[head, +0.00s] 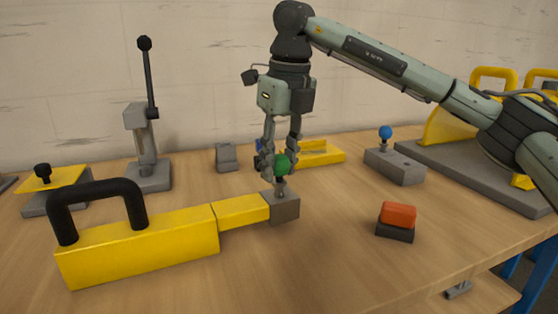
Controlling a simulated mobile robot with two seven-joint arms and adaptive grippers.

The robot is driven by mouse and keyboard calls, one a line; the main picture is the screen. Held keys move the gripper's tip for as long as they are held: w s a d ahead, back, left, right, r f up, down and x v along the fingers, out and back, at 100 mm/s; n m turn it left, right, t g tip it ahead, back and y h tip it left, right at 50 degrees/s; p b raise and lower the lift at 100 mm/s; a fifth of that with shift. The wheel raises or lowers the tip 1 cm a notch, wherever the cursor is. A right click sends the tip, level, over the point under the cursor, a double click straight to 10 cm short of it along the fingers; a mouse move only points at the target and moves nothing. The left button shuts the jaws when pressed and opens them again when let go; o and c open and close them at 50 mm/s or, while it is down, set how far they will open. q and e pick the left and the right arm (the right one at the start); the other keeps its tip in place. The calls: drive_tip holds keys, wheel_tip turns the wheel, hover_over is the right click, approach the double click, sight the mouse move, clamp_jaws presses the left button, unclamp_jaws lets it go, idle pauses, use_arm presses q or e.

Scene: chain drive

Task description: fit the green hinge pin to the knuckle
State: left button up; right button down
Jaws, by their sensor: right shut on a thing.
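The green hinge pin (281,167) has a round green head and points down. My right gripper (276,160) comes down from above and is shut on the green pin. The grey knuckle block (284,209) sits at the right end of a yellow bar (240,211), directly below the pin. The pin's lower part meets the top of the block, but I cannot tell how deep it sits. The fingers partly hide the pin head. My left gripper is not in view.
A yellow block with a black handle (140,250) lies at the front left. A lever stand (148,172) is behind it. A grey block (394,166) with a blue-headed pin (385,132) stands right. A red-topped block (398,215) lies front right. The front middle table is clear.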

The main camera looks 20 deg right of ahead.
drive_tip(key=shift+f+b, duration=0.7)
drive_tip(key=shift+f, duration=0.4)
drive_tip(key=c, duration=1)
unclamp_jaws()
drive_tip(key=shift+r, duration=0.1)
drive_tip(key=r, duration=0.4)
drive_tip(key=s+r, duration=0.1)
drive_tip(key=r, duration=0.7)
drive_tip(key=shift+s+d, duration=0.35)
drive_tip(key=shift+f, duration=0.1)
